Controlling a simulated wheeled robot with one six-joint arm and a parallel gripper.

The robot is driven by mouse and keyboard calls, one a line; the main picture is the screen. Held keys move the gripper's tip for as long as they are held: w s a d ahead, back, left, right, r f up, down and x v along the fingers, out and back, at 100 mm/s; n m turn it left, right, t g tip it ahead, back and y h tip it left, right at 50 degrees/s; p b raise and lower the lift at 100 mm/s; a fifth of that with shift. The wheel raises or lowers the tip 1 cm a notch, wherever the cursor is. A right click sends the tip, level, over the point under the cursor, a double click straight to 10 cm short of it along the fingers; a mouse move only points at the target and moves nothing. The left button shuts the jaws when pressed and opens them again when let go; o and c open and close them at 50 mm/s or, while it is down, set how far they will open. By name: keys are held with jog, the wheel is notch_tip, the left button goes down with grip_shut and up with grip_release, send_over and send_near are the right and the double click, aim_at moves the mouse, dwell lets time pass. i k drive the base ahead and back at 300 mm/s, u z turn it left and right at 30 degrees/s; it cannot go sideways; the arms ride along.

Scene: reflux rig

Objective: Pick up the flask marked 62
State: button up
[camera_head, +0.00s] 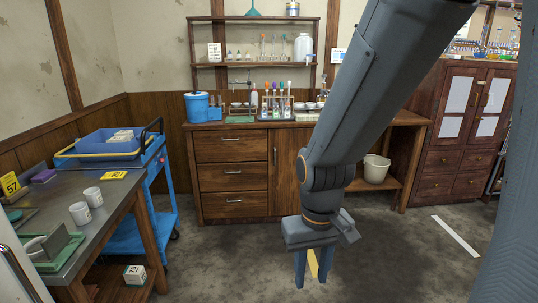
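I cannot make out a flask marked 62; no such number is readable. Small glassware (277,97) in a rack stands on the wooden bench at the back, and more glass pieces stand on the shelf above, too small to identify. My gripper (312,270) hangs pointing down over the floor, in front of the bench. Its two blue fingers are apart. My arm hides part of the bench's right side.
The central floor is clear.

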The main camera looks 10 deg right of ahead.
aim_at(508, 53)
jog(key=i, duration=2.75)
jog(key=z, duration=3.05)
jog(key=i, duration=3.95)
jog(key=u, duration=1.25)
